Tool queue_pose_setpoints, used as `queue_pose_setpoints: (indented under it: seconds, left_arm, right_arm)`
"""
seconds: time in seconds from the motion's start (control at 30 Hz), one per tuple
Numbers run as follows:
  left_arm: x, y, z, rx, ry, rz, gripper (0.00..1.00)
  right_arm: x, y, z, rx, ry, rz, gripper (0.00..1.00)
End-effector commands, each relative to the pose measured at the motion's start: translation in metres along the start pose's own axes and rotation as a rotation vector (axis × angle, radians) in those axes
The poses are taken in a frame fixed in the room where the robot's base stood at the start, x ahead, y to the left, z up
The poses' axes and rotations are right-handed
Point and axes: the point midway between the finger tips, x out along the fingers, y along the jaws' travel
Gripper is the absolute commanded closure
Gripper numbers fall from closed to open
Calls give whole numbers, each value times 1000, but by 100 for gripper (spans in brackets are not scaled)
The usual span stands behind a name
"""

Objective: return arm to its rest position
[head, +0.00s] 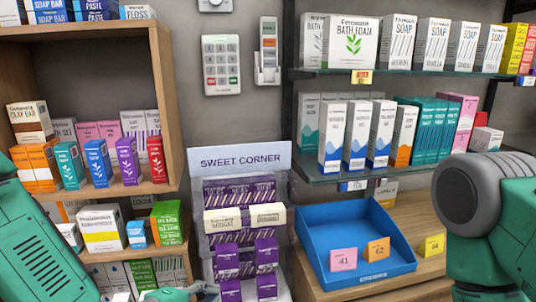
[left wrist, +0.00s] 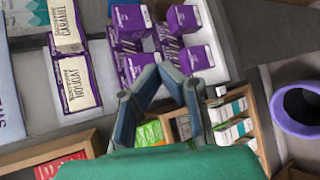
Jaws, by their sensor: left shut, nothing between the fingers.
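My left gripper (head: 182,293) shows at the bottom edge of the head view, partly cut off, just in front of the purple sweets stand. In the left wrist view my left gripper (left wrist: 158,72) has its fingertips together, with nothing between them. Past the fingers are purple boxes (left wrist: 190,58) on the stand. My left arm (head: 40,245) comes in at the lower left of the head view. My right arm (head: 485,205) shows at the right, with its gripper out of the picture.
The "Sweet Corner" display (head: 240,160) stands centrally, close to my left gripper. A wooden shelf (head: 165,100) is on the left and a glass shelf (head: 400,172) on the right. A blue tray (head: 325,225) sits on the wooden counter. A purple-rimmed round container (left wrist: 280,108) shows in the left wrist view.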

Motion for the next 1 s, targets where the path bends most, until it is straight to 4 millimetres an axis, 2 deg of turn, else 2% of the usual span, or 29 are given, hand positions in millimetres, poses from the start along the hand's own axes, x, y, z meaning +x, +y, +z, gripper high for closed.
queue_pose_setpoints:
  seconds: [0.03,0.1,0.17,0.2,0.3,0.4,0.5,0.6,0.7,1.0]
  left_arm:
    - [1,-44,-8,94,12,-91,100]
    - [-4,-96,-20,240,19,-218,100]
    - [-12,-140,-29,367,12,-330,100]
    - [-20,-168,-37,453,2,-406,100]
    - [-45,-237,-55,669,-54,-599,100]
    - [-78,-295,-74,868,-142,-781,100]
    - [-110,-336,-91,1027,-246,-926,100]
    - [-136,-362,-105,1134,-335,-1022,100]
    - [-151,-374,-113,1192,-391,-1071,100]
    - [-155,-375,-114,1211,-409,-1085,100]
  right_arm:
    - [9,0,0,-1,0,-1,60]
    - [16,-1,1,-1,0,-1,60]
    - [21,-1,1,-1,0,-1,60]
    - [25,-1,1,-1,0,-1,60]
    - [36,-1,2,-1,0,-1,60]
    - [45,-1,2,-1,0,0,60]
    - [53,0,3,0,0,0,60]
    - [58,0,3,0,0,0,60]
    - [60,-1,3,0,0,0,60]
    - [59,-1,3,-1,1,-1,60]
